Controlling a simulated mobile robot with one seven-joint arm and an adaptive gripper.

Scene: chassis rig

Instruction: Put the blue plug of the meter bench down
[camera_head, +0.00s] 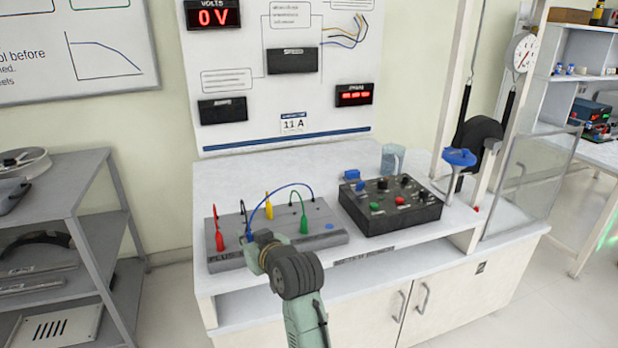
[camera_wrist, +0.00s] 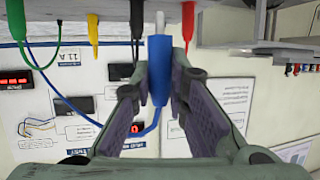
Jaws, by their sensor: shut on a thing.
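The blue plug (camera_wrist: 158,72) stands between the two fingers of my gripper (camera_wrist: 159,84) in the wrist view, with a pale tip pointing to the picture's top. My gripper is shut on it. In the head view my gripper (camera_head: 256,246) is at the front of the grey plug board (camera_head: 320,238) on the meter bench (camera_head: 270,165). The blue plug is mostly hidden there; its blue lead (camera_head: 285,185) arches to the right. I cannot tell whether its tip touches the board. Red (camera_head: 219,236), yellow (camera_head: 269,206) and green (camera_head: 304,222) plugs stand upright on the board.
A black control box (camera_head: 390,208) with knobs stands right of the board, with a blue-topped stand (camera_head: 458,160) and a clear screen (camera_head: 530,175) further right. A mug (camera_head: 391,160) stands behind the box. A grey shelf rack (camera_head: 60,220) is at left.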

